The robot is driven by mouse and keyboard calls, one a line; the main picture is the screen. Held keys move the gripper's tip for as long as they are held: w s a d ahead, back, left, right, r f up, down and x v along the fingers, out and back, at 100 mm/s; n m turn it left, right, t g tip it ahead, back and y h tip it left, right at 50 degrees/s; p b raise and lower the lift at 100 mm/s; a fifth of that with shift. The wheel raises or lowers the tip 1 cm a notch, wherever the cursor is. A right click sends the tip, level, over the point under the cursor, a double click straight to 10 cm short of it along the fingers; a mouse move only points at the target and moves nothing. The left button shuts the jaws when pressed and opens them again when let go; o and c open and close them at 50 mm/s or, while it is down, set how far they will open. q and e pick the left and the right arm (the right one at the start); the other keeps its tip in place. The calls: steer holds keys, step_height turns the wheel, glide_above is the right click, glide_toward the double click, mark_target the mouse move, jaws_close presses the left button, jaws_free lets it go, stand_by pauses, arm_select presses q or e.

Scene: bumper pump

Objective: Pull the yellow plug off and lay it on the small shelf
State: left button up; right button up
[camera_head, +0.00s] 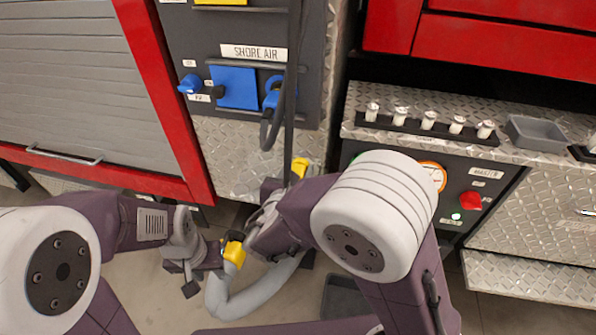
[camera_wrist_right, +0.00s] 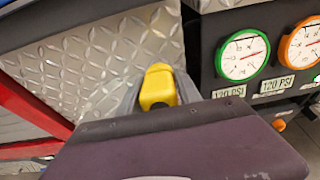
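One yellow piece (camera_head: 300,167), which looks like the plug, shows in front of the lower metal plate, beyond my right arm. In the right wrist view the yellow plug (camera_wrist_right: 158,86) stands near the middle, with grey parts close on both sides; its lower end is hidden by my wrist. My right gripper (camera_head: 290,183) is at this plug, its fingers mostly hidden, so contact is unclear. A second yellow piece (camera_head: 234,253) is at the end of a grey hose (camera_head: 255,292). My left gripper (camera_head: 212,262) is beside it, fingers unclear. I cannot tell which surface is the small shelf.
A metal ledge (camera_head: 350,112) at the right carries several small bottles in a black rack and a grey tray (camera_head: 538,133). Below it are gauges (camera_wrist_right: 243,54) and a red knob (camera_head: 471,200). A blue plug with a dark cable (camera_head: 270,125) hangs above my right gripper.

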steer(key=o, duration=0.4)
steer(key=shift+o, duration=0.2)
steer(key=shift+s, duration=0.1)
steer(key=p+v, duration=0.2)
steer(key=v, duration=0.6)
steer(key=shift+s+a+r, duration=0.15)
steer(key=shift+s+r, duration=0.05)
steer(key=shift+s, duration=0.25)
